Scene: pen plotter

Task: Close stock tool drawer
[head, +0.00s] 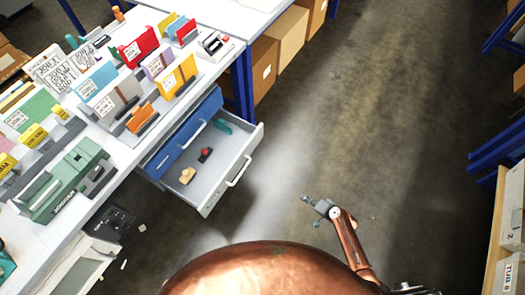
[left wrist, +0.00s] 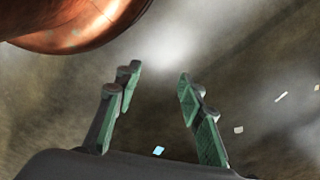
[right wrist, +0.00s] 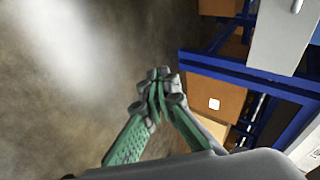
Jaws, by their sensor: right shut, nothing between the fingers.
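The grey lower drawer (head: 225,160) under the white worktable stands pulled out, with a light handle (head: 239,171) on its front. Inside it lie a yellowish piece (head: 187,175), a red and dark piece (head: 205,154) and a teal piece (head: 222,127). A blue drawer (head: 187,135) sits above it, set further back. My right gripper (head: 313,204) is over the floor to the right of the drawer, apart from it. In the right wrist view its fingers (right wrist: 157,80) meet with nothing between them. My left gripper (left wrist: 155,85) shows only in the left wrist view, open and empty above the floor.
The worktable (head: 130,160) carries cards, boxes and a green machine (head: 66,180). Cardboard boxes (head: 285,45) stand beneath a table at the back. A shelf with tubs (head: 508,235) is at the right edge. The floor (head: 350,110) between is clear.

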